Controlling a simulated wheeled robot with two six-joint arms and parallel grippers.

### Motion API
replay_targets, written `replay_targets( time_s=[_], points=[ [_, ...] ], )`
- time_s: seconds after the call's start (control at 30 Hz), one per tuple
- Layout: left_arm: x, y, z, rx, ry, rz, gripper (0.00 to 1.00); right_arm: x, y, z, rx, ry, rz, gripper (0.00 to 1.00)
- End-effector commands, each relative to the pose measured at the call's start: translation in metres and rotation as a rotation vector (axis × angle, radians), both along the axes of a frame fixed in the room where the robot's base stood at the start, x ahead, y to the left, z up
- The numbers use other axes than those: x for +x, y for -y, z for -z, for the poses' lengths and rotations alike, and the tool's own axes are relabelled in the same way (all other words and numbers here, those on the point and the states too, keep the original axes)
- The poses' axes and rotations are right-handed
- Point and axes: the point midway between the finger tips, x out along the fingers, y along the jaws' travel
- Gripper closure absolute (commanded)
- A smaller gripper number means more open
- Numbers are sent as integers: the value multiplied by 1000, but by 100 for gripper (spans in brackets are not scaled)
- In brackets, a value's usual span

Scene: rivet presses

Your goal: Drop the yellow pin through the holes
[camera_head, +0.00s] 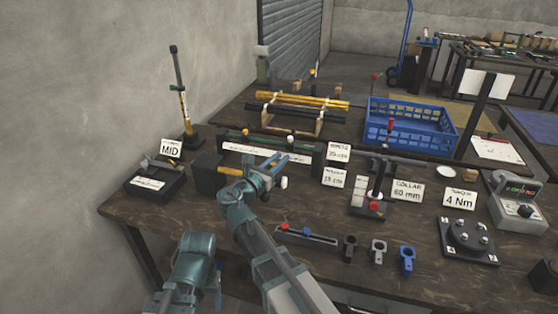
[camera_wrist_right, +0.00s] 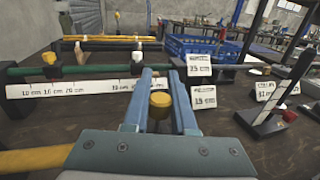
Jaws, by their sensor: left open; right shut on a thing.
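The yellow pin's round head (camera_wrist_right: 160,103) shows between the fingers of my right gripper (camera_wrist_right: 158,78) in the wrist view. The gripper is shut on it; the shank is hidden. In the head view my right gripper (camera_head: 274,165) is over the bench, just right of a yellow bar (camera_head: 230,171) that lies level beside a dark block (camera_head: 206,174). In the wrist view the bar (camera_wrist_right: 32,159) runs behind the gripper body. Its holes are hidden, so I cannot tell how the pin lines up. My left gripper (camera_head: 217,290) is low at the bench's front edge, open and partly hidden.
A ruled stop rail (camera_head: 265,148) lies behind the right gripper. A rack of yellow and black bars (camera_head: 305,108) and a blue crate (camera_head: 410,122) are further back. A collar stand (camera_head: 368,203), several clamps (camera_head: 378,250) and a round fixture (camera_head: 467,238) stand to the right.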

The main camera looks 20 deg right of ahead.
Motion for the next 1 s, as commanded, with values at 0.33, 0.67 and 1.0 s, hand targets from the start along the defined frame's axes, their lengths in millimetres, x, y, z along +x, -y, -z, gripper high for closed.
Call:
replay_targets(
  time_s=[0.33, 0.67, 1.0],
  points=[
    [0, 0, 10, 0, 0, 0, 35, 0, 0, 10, 0, 0, 0, 100],
    [0, 0, 18, 0, 0, 0, 35, 0, 0, 18, 0, 0, 0, 100],
    [0, 0, 21, 0, 0, 0, 35, 0, 0, 21, 1, -1, 0, 50]
  ],
)
